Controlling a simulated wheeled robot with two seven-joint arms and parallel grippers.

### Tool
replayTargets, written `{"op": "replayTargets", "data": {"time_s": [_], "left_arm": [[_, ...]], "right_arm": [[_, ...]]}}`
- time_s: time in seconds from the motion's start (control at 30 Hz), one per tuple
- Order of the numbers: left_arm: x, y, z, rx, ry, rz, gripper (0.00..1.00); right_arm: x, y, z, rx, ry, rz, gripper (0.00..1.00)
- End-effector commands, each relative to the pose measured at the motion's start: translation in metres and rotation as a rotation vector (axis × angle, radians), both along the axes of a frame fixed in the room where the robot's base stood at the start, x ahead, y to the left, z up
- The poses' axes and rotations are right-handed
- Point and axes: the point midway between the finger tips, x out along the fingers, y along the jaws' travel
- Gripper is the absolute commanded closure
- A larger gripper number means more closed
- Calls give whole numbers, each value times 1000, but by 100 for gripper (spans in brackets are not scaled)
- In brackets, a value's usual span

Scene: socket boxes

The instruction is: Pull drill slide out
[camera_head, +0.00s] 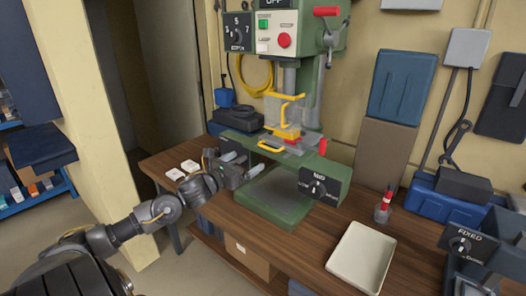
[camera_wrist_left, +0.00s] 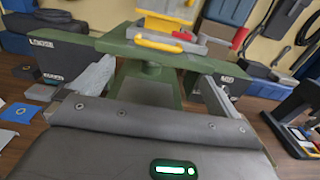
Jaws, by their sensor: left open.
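The green drill press (camera_head: 285,195) stands on the wooden bench. Its slide has a yellow handle (camera_head: 270,147) at the front of the raised green table; the handle also shows at the top of the left wrist view (camera_wrist_left: 158,43). A yellow guard (camera_head: 285,110) stands above the slide. My left gripper (camera_head: 243,166) is in front of and to the left of the drill, near the handle. In the left wrist view its two fingers (camera_wrist_left: 155,82) are wide apart with nothing between them, and the handle lies beyond the tips. My right gripper is out of view.
A dial box (camera_head: 321,187) sits at the drill's right front. White cards (camera_head: 182,170) lie at the bench's left end. A "FIXED" dial box (camera_head: 468,243) is at lower right.

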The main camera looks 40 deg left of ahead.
Motion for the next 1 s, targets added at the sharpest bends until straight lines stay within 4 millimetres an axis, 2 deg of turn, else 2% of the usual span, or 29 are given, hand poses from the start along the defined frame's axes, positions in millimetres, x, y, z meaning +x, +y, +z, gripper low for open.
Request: {"op": "replayTargets", "data": {"time_s": [0.13,0.27,0.7,1.0], "left_arm": [[7,1,1,-4,0,3,0],[22,1,3,-7,-2,4,0],[93,3,2,-8,1,4,0],[108,2,-1,-5,3,2,0]], "right_arm": [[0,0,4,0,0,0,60],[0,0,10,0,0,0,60],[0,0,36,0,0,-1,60],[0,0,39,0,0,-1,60]]}}
